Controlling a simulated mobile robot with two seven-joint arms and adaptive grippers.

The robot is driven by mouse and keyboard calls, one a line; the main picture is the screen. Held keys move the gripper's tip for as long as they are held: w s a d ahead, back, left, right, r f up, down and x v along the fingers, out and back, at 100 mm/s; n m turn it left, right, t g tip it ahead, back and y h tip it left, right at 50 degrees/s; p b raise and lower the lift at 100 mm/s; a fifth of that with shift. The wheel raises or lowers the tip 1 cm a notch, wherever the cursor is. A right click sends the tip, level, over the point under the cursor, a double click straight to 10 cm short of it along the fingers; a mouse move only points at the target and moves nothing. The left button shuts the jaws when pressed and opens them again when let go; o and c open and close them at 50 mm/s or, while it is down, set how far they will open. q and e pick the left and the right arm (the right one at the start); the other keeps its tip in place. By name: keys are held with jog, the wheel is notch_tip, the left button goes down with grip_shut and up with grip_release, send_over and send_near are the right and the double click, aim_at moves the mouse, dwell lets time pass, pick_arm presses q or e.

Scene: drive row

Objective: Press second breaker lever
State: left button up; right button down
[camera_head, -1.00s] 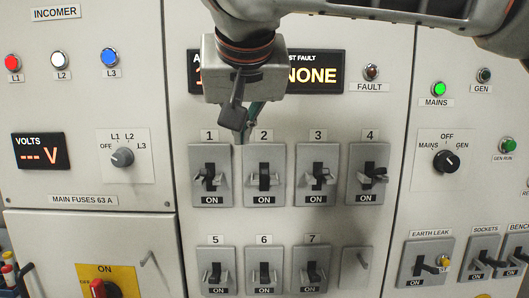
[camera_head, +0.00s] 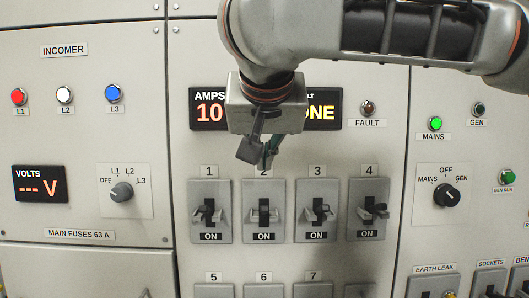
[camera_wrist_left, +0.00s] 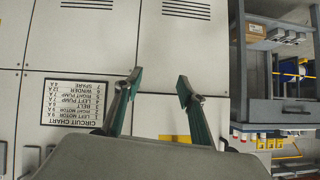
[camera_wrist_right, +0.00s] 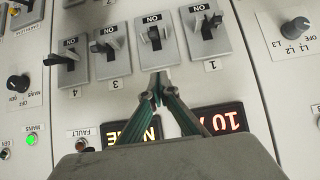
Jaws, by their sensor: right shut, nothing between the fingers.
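The second breaker (camera_head: 263,212) is a grey plate with a black lever and an ON label, in the upper row between breakers 1 (camera_head: 210,212) and 3 (camera_head: 317,212). My right gripper (camera_head: 268,163) is shut and empty, in front of the panel just above breaker 2, partly covering its number label. In the right wrist view, where the panel is upside down, breaker 2 (camera_wrist_right: 153,38) lies just past the closed fingertips (camera_wrist_right: 155,85). Contact with the lever is not visible. My left gripper (camera_wrist_left: 157,82) is open and empty, facing panels and a circuit chart.
Breaker 4 (camera_head: 368,210) ends the upper row on the right. A lower row is cut off at the bottom edge. The AMPS display (camera_head: 208,112) is partly behind my right gripper. A VOLTS display (camera_head: 40,184) and rotary switches (camera_head: 446,195) flank the breakers.

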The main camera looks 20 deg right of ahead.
aim_at(264, 209)
jog(key=x, duration=0.5)
jog(key=shift+w+f+p, duration=0.15)
jog(key=shift+f+p, duration=0.05)
jog(key=shift+p, duration=0.15)
jog(key=f, duration=0.1)
jog(key=s+f, duration=0.1)
jog(key=shift+a+f, duration=0.1)
jog(key=shift+f, duration=0.3)
pick_arm(q)
jog(key=shift+s+a+f+g, duration=0.35)
jog(key=shift+s+a, duration=0.15)
jog(key=shift+a, duration=0.1)
pick_arm(e)
jog(key=shift+s+f, duration=0.15)
jog(key=shift+f, duration=0.35)
pick_arm(q)
jog(key=shift+y, duration=0.3)
